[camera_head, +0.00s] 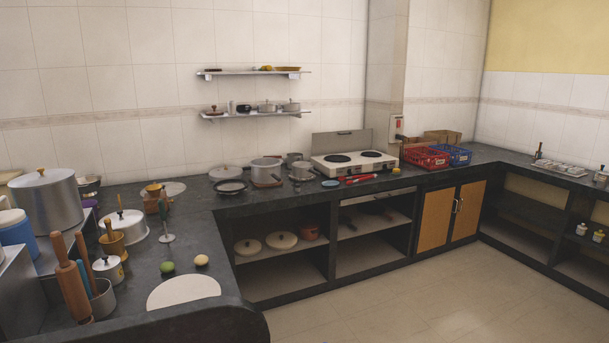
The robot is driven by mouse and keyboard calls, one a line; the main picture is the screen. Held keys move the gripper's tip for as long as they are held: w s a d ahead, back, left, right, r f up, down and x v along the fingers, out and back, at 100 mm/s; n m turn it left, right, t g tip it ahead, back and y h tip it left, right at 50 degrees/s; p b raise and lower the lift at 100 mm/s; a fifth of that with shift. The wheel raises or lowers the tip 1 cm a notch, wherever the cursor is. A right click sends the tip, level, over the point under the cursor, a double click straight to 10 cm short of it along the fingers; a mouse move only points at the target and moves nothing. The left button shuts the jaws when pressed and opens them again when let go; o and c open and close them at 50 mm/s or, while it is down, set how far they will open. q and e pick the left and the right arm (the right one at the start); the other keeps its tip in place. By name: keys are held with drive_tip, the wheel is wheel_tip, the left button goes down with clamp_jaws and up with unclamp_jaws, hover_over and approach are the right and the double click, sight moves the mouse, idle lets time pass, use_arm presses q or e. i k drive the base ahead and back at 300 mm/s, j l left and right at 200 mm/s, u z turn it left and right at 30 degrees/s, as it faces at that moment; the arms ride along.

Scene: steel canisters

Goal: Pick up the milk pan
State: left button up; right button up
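A small steel pan (301,171) that looks like the milk pan stands on the dark counter, left of the two-burner stove. It is small in the picture, so I cannot be sure which pan is the milk pan. A larger steel pot (265,169) stands just to its left, and a dark pot (293,158) is partly hidden behind it. Neither of my grippers is in view.
The stove (353,163), a black frying pan (231,187), a blue dish (330,183) and a red crate (425,158) crowd the counter (215,200). Wall shelves (255,115) hang above. The floor (420,300) in front is clear.

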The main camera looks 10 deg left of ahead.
sight(299, 169)
drive_tip(key=i+l, duration=0.1)
drive_tip(key=l, duration=0.4)
drive_tip(key=i+l, duration=0.1)
drive_tip(key=l, duration=0.45)
drive_tip(key=i+l, duration=0.1)
drive_tip(key=l, duration=0.4)
drive_tip(key=i+l+z, duration=0.1)
drive_tip(key=i+l, duration=0.2)
drive_tip(key=i, duration=0.15)
drive_tip(key=i+l+z, duration=0.1)
drive_tip(key=i, duration=0.35)
drive_tip(key=i+l, duration=0.35)
drive_tip(key=i+l+z, duration=0.15)
drive_tip(key=i, duration=0.4)
drive_tip(key=i+j+z, duration=0.1)
drive_tip(key=i+j, duration=0.8)
drive_tip(key=j, duration=0.25)
drive_tip(key=i+j+z, duration=0.15)
drive_tip(key=i+j, duration=0.3)
drive_tip(key=j, duration=0.1)
